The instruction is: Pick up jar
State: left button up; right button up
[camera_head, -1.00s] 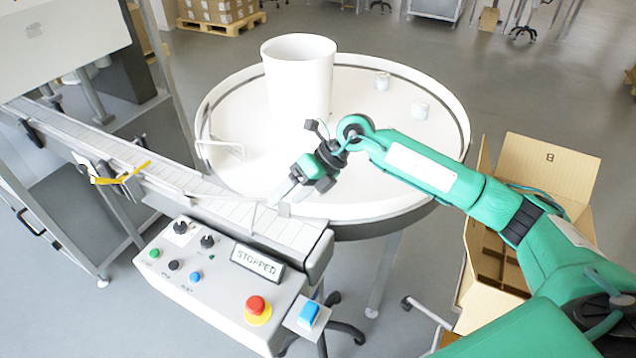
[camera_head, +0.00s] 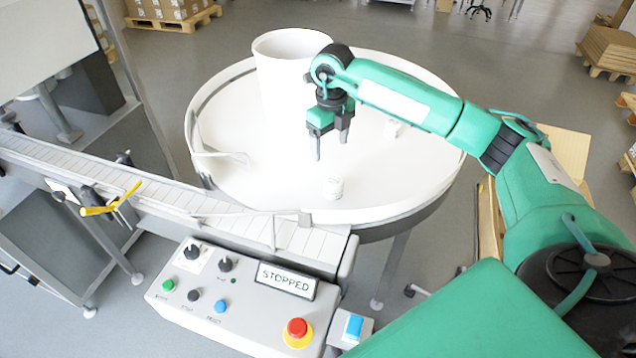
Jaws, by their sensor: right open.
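A small white jar (camera_head: 333,188) stands upright on the front part of the round white table (camera_head: 250,125). My right gripper (camera_head: 330,150) is open, its fingers pointing down, just above the jar in the picture. The fingers look apart from the jar, and nothing is between them. My left gripper is out of view.
A large white cylinder (camera_head: 285,75) stands at the table's back left. A conveyor (camera_head: 200,205) runs along the front left, with a control panel (camera_head: 235,300) reading STOPPED below it. A cardboard box (camera_head: 563,150) is partly hidden behind my right arm.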

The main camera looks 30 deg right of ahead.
aim_at(334, 180)
jog(key=f, duration=0.2)
jog(key=f+p, duration=0.1)
jog(key=f, duration=0.1)
jog(key=f+p, duration=0.1)
jog(key=f, duration=0.2)
jog(key=shift+s+d, duration=0.2)
jog(key=shift+s, duration=0.05)
jog(key=shift+f, duration=0.6)
jog(key=shift+s+d+f+p, duration=0.1)
jog(key=shift+s+f+p, duration=0.15)
jog(key=shift+f+p, duration=0.6)
notch_tip(334, 180, down, 3)
jog(key=shift+s+d+r+p, duration=0.1)
jog(key=shift+p, duration=0.7)
jog(key=shift+f, duration=0.3)
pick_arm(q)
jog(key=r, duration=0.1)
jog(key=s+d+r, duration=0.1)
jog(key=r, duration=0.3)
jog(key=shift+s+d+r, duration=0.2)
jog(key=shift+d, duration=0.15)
pick_arm(e)
jog(key=c, duration=1.1)
jog(key=shift+r, duration=0.1)
